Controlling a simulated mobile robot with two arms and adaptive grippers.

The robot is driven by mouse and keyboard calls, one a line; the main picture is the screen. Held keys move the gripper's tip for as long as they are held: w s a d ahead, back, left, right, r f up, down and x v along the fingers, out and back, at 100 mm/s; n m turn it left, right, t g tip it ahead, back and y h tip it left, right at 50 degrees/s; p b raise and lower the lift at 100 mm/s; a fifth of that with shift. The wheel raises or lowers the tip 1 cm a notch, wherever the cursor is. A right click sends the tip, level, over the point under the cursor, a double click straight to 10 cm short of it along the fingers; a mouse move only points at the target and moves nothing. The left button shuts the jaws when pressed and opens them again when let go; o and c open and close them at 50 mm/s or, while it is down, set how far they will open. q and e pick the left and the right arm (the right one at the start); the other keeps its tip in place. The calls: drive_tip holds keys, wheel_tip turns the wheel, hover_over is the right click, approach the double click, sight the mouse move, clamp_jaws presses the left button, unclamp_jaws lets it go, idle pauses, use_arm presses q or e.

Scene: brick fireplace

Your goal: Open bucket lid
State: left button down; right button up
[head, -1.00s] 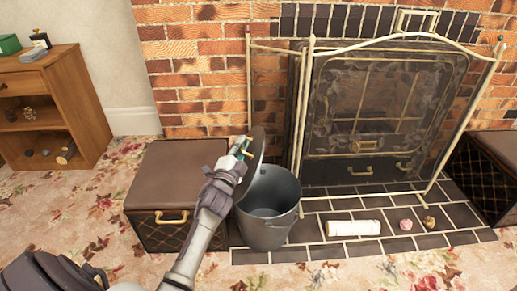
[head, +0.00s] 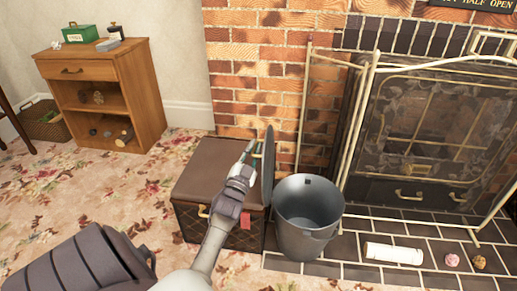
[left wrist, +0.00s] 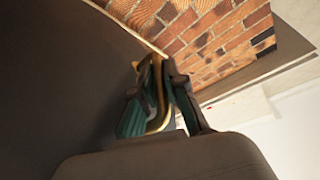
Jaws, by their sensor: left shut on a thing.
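The grey metal bucket (head: 309,222) stands on the dark hearth tiles in front of the fireplace, its mouth open and its inside bare. Its dark round lid (head: 268,170) is off the bucket, held nearly edge-on and upright just left of the rim. My left gripper (head: 252,150) is shut on the lid's brass handle, above the brown box. In the left wrist view, the fingers (left wrist: 153,95) close around the brass handle (left wrist: 160,112), with the lid's dark face (left wrist: 60,75) filling the left side. My right gripper is not in view.
A brown box (head: 205,165) with a brass handle stands left of the bucket. A brass-framed fire screen (head: 420,130) stands behind right. A white roll (head: 393,253) and two small lumps lie on the hearth. A wooden cabinet (head: 110,70) stands back left; the carpet before it is clear.

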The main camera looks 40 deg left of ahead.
use_arm(q)
drive_tip(key=shift+a, duration=0.1)
drive_tip(key=c, duration=1.2)
unclamp_jaws()
drive_tip(key=v, duration=1.2)
